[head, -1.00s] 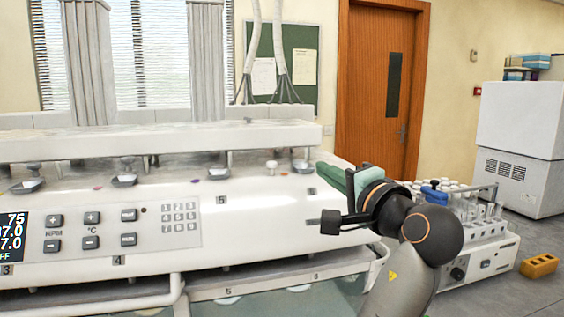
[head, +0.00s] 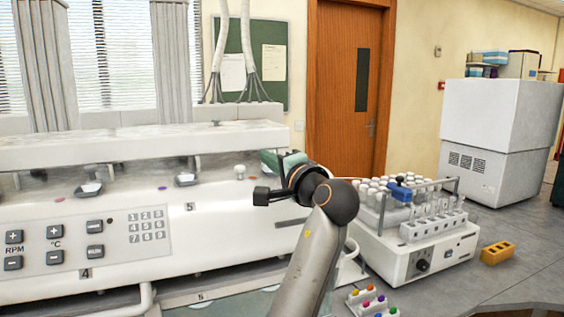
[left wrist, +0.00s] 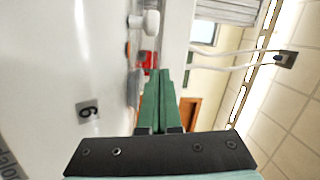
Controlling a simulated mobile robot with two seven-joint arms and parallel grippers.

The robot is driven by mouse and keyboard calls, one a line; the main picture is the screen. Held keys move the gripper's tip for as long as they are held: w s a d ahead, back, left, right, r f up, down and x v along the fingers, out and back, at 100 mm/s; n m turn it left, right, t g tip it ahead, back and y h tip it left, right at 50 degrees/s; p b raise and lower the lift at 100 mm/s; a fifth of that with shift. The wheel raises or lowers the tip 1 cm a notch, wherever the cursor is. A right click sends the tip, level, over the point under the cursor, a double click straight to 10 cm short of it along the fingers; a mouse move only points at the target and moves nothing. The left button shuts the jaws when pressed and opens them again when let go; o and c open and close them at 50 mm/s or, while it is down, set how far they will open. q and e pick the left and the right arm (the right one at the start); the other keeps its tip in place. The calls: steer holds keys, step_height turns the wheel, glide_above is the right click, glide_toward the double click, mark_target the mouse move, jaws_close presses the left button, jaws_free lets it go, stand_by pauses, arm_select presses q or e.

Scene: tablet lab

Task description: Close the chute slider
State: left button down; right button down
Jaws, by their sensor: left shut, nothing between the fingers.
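The white dissolution machine fills the left of the head view, with dark-rimmed chutes (head: 90,187) (head: 185,179) along its top and a white knob (head: 239,172). My left gripper (head: 280,160) has green fingers, shut and empty, at the machine's right end. It hides the top surface behind it. In the left wrist view the shut fingers (left wrist: 157,75) point toward a grey chute-like part (left wrist: 133,88) and a white knob (left wrist: 151,22) beyond. I cannot tell whether the fingers touch that part. The slider's position is unclear.
A tube rack unit (head: 415,245) stands right of the machine, with a yellow block (head: 497,252) beside it. A small rack with coloured caps (head: 372,302) is in front. A white cabinet (head: 495,130) and a wooden door (head: 345,85) are behind.

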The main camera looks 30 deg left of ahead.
mark_target(236, 182)
arm_select(q)
steer(key=shift+s+a+f, duration=0.15)
steer(key=shift+s, duration=0.5)
steer(key=shift+s+a+f, duration=0.1)
steer(key=shift+s+a, duration=0.05)
steer(key=shift+s, duration=0.5)
steer(key=shift+s+a+f, duration=0.15)
steer(key=shift+s, duration=0.5)
steer(key=shift+s+a+p, duration=0.4)
steer(key=shift+s+a, duration=0.9)
steer(key=shift+s, duration=0.15)
steer(key=shift+w, duration=0.1)
